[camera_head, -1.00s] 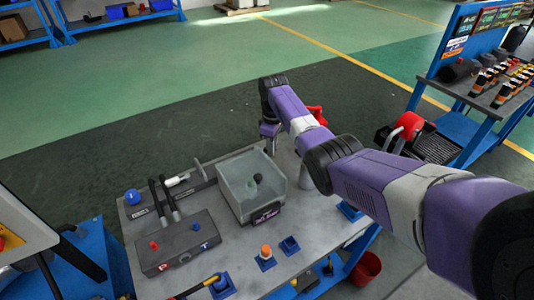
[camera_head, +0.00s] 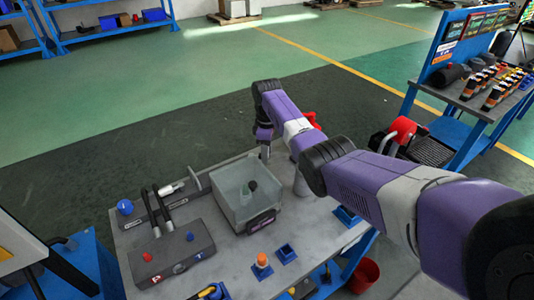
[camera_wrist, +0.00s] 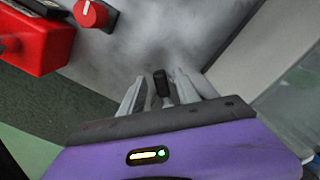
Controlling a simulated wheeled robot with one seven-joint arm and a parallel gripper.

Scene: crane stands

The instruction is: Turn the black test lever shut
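A small black lever (camera_wrist: 158,82) shows in the wrist view, standing end-on between the two grey fingers of my gripper (camera_wrist: 166,92). The fingers are apart, one on each side of it, with gaps showing; I cannot tell whether either touches it. In the head view my gripper (camera_head: 264,150) points down behind the far side of the clear-walled bin, and its fingertips and the lever are hard to make out there. How far the lever is turned cannot be told.
A red knob (camera_wrist: 91,13) and a red block (camera_wrist: 36,38) lie near the gripper. On the bench, the clear bin (camera_head: 236,209), a grey valve block (camera_head: 171,254) with two black-handled levers (camera_head: 162,208) and a blue ball (camera_head: 125,207) stand to the left.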

